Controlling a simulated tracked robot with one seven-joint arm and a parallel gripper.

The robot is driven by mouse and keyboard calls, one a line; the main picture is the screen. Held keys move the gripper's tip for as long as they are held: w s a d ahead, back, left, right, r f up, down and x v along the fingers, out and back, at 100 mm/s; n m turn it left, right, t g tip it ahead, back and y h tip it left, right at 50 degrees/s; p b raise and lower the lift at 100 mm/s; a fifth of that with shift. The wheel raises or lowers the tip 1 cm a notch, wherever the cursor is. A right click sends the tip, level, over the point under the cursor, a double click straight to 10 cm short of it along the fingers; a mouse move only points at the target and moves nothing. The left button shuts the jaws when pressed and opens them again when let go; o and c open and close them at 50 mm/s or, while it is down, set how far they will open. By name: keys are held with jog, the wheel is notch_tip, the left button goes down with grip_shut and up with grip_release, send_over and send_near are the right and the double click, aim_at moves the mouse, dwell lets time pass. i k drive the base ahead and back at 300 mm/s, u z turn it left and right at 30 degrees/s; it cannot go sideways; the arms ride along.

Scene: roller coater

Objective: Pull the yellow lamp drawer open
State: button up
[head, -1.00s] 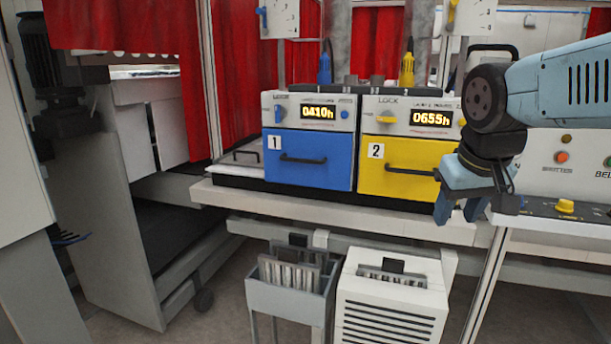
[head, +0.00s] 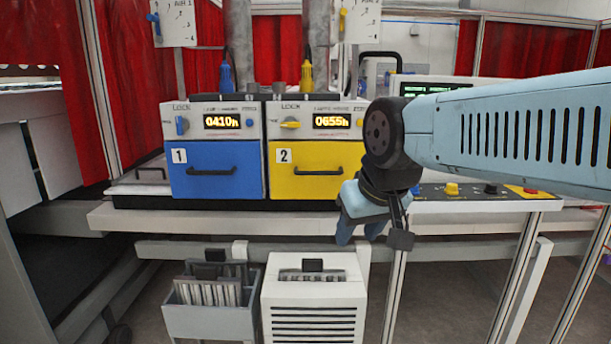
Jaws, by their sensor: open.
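The yellow lamp drawer (head: 310,188), labelled 2, is shut in the bench unit. Its dark bar handle (head: 318,172) runs across the front. Above it are a yellow lock knob (head: 290,124), lying horizontally, and a display (head: 332,121) reading 0655h. My gripper (head: 359,236) is open and empty, with its fingers pointing down. In the head view it appears below and to the right of the handle and covers the drawer's lower right corner. It seems in front of the drawer, apart from the handle; the exact gap cannot be told.
A blue drawer (head: 212,182), labelled 1, is shut to the left. The bench edge (head: 220,218) runs below both drawers. A grey bin of plates (head: 210,310) and a white vented box (head: 315,300) stand below. A control panel (head: 470,198) is to the right.

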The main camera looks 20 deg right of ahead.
aim_at(299, 169)
jog(key=u, duration=0.65)
jog(key=k, duration=0.8)
jog(key=z, duration=0.75)
jog(key=i, duration=1)
jog(key=u, duration=0.1)
